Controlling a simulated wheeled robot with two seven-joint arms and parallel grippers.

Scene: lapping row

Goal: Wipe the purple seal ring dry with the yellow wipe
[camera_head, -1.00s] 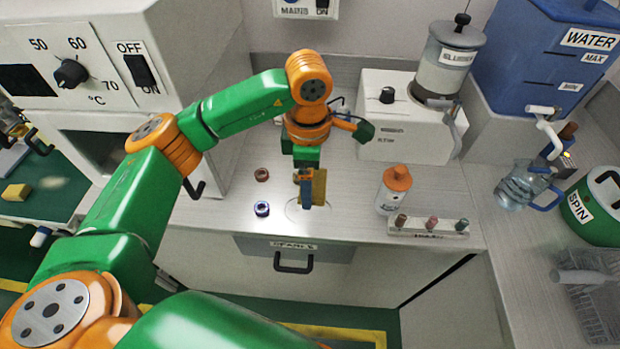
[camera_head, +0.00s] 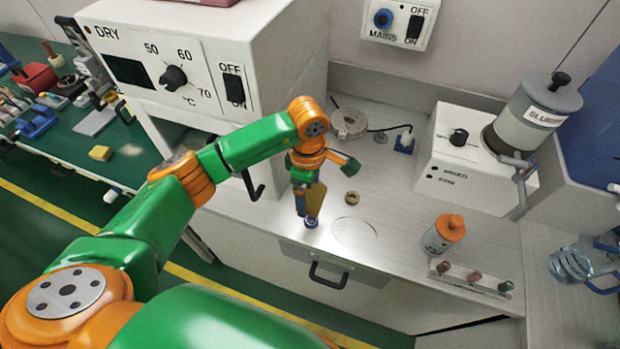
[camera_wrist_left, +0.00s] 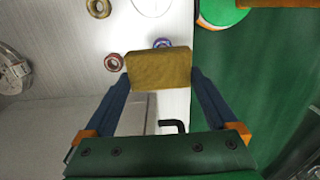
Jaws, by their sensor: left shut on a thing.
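My left gripper (camera_head: 309,212) is shut on the yellow wipe (camera_head: 317,196), which hangs low over the bench. In the left wrist view the wipe (camera_wrist_left: 158,69) is a yellow-brown block between the blue fingers. The purple seal ring (camera_head: 311,224) lies on the bench right below the fingertips. In the left wrist view the purple ring (camera_wrist_left: 162,43) is partly hidden by the wipe's edge; I cannot tell whether they touch. My right gripper is not in view.
A tan ring (camera_head: 352,198) lies behind and right; a reddish-brown ring (camera_wrist_left: 114,62) shows in the wrist view. A drawn circle (camera_head: 355,232) is right of the gripper. Farther right stand an orange-capped bottle (camera_head: 443,236) and a peg rack (camera_head: 470,279). The dryer (camera_head: 190,75) stands left.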

